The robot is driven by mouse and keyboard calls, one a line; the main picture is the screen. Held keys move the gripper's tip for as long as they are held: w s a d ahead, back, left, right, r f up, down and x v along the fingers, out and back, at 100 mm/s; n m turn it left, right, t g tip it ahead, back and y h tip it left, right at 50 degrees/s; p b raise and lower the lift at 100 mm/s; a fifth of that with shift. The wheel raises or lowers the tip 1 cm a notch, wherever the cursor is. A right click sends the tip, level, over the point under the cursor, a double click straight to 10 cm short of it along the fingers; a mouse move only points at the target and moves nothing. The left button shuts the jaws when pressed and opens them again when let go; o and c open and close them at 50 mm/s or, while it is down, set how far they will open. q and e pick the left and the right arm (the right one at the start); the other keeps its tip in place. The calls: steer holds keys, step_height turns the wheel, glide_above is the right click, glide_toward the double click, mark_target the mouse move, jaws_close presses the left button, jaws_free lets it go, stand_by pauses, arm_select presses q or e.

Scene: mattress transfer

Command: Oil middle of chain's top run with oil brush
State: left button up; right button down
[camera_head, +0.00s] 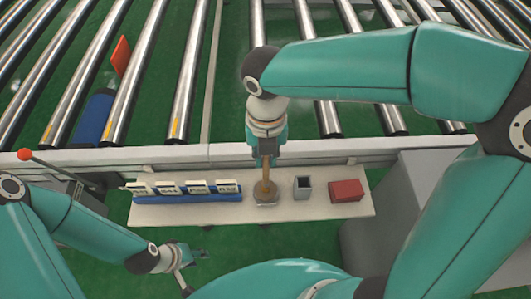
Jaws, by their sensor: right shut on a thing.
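My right gripper (267,158) points down over the shelf and is shut on the wooden handle of a brush (265,186). The brush stands roughly upright, and its lower end is at a small clear container (268,203) on the shelf. I cannot tell whether its tip is inside or touching the container. My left gripper (197,270) is low in the picture, in front of the shelf, with its fingers apart and nothing seen between them. I cannot make out the chain.
The pale shelf (180,214) carries a row of blue holders with white labels (190,193), a dark open cup (303,187) and a red box (347,190). Conveyor rollers (186,75) lie behind it. A blue and a red object lie among the left rollers.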

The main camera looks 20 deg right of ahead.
steer(key=shift+r+p, duration=2.7)
steer(key=shift+r, duration=0.5)
